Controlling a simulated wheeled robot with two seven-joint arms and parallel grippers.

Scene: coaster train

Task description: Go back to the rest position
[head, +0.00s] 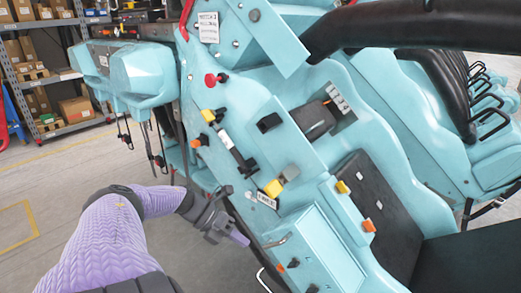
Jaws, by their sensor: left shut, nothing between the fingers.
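My left gripper (228,232) is at the end of my purple arm, which comes in from the lower left. It is shut and empty, and hangs in front of the lower left edge of the turquoise coaster train (235,180). I cannot tell whether it touches the train. My right gripper is not in view.
Black padded restraint bars (410,25) cross the upper right over the seats. A shelf with cardboard boxes (75,108) stands at the far left. Dark cables (160,160) hang below the train's front end. Grey floor (60,180) to the left of the train is clear.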

